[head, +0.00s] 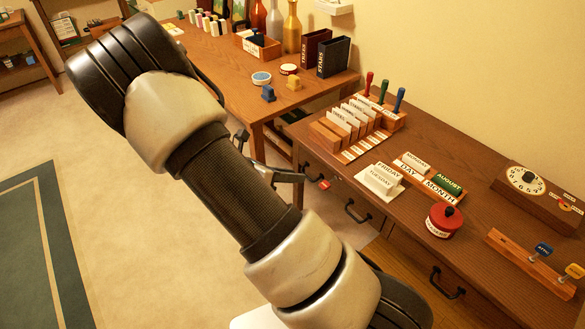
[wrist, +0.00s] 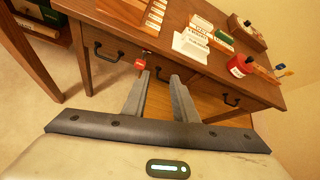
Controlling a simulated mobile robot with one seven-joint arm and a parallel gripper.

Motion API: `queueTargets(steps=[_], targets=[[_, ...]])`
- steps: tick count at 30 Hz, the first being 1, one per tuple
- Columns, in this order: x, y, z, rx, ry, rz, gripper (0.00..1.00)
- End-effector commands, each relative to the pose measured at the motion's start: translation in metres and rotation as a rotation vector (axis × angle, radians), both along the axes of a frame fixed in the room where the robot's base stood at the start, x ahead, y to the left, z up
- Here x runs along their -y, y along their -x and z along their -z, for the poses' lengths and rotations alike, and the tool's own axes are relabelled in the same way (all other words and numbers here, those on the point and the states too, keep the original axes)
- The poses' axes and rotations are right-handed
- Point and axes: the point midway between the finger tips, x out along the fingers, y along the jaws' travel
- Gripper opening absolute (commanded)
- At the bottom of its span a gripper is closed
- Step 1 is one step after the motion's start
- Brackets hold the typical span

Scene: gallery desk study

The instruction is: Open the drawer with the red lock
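The drawer with the red lock (wrist: 104,60) is at the left of the desk front in the wrist view, with a black bar handle. The small red lock (wrist: 140,65) hangs at its right side, just beyond my left fingertip. It also shows in the head view as a red lock (head: 325,185) below the desk edge. My gripper (wrist: 161,76) is open and empty, its two grey fingers pointing at the desk front. The fingers look apart from the drawer handle.
More black handles are on the desk front: a middle one (head: 357,211) and a right one (head: 447,284). The desktop holds a card rack (head: 350,125), a red round tin (head: 445,220) and a dial box (head: 535,190). A second desk (head: 215,65) adjoins at the back. Floor at left is open.

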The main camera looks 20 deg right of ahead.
Motion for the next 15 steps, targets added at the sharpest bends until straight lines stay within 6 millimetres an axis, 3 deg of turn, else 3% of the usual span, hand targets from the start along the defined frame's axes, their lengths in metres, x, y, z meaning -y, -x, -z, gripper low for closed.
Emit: queueTargets(steps=[1,6,12,15], targets=[[0.002,-0.007,0.036,-0.096,0.083,-0.103,0.26],[0.006,-0.035,0.115,-0.406,0.348,-0.443,0.26],[0.003,-0.057,0.189,-0.717,0.624,-0.756,0.26],[0.002,-0.062,0.209,-0.812,0.710,-0.844,0.26]])
